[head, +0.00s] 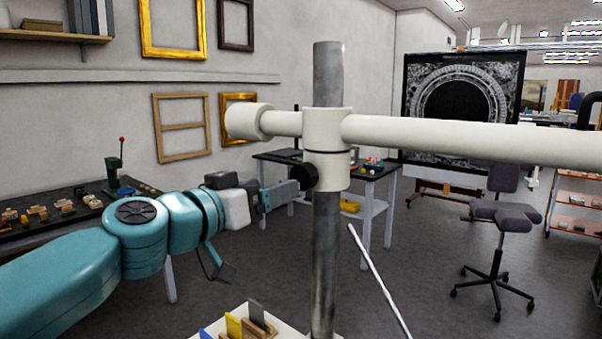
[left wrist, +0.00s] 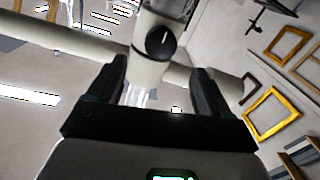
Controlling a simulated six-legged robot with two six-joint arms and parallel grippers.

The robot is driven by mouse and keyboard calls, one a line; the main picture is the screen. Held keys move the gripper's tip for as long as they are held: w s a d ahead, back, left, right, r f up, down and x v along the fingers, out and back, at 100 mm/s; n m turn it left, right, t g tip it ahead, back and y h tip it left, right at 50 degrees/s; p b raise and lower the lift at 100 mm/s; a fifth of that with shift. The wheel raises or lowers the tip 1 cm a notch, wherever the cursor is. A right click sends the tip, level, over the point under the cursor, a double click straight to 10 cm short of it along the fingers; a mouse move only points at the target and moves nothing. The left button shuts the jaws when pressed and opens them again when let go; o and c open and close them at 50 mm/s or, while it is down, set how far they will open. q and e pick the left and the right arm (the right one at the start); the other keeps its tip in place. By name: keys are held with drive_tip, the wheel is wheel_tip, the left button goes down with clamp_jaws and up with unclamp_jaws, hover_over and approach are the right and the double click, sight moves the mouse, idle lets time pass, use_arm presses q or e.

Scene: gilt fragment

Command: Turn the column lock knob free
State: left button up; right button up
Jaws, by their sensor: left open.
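The column lock knob (head: 304,177) is a small black round knob on the side of the cream clamp collar (head: 327,165), which sits on the grey metal column (head: 326,265). In the left wrist view the knob (left wrist: 160,42) faces me, with a white line mark standing nearly upright on it. My left gripper (head: 289,194) is just left of and slightly below the knob in the head view. In the left wrist view its two dark fingers (left wrist: 160,68) are spread, with the knob beyond the tips and between their lines. Nothing is held. My right gripper is not in view.
A cream horizontal arm (head: 460,138) runs through the collar to the right, with a round end cap at left. A thin metal rod (head: 378,280) slants up beside the column. A tray with coloured pieces (head: 240,325) lies below. A workbench (head: 30,225) stands at left.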

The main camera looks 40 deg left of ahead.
sight(299, 177)
use_arm(q)
drive_tip(key=w+p, duration=0.1)
drive_tip(key=w, duration=0.8)
drive_tip(key=shift+d, duration=0.1)
drive_tip(key=shift+c, duration=0.4)
drive_tip(key=c, duration=1)
